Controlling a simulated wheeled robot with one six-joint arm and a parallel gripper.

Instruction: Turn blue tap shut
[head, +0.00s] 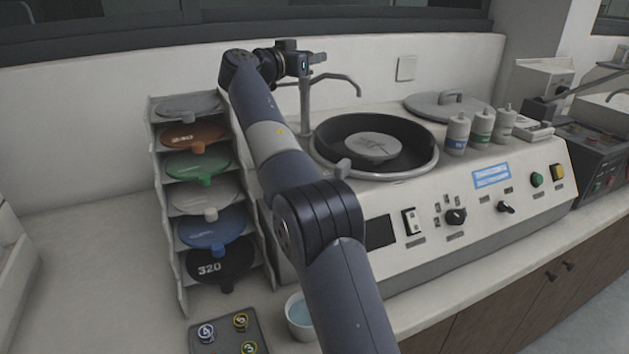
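A grey metal tap (342,77) with a curved spout stands behind the round black bowl of the white machine. No blue part of the tap shows in the head view; its top and handle are partly hidden by my gripper. I see no clear water stream below the spout. My gripper (312,60) is at the top of the tap post, at the far end of my arm. It is small and dark here, and I cannot tell whether it touches the tap or whether its fingers are open or shut.
A rack (160,200) of coloured discs stands left of my arm. The white machine (400,260) has a black bowl (420,135), knobs and several small bottles (457,132). A cup (300,318) of bluish liquid and a dark tray (225,345) sit in front.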

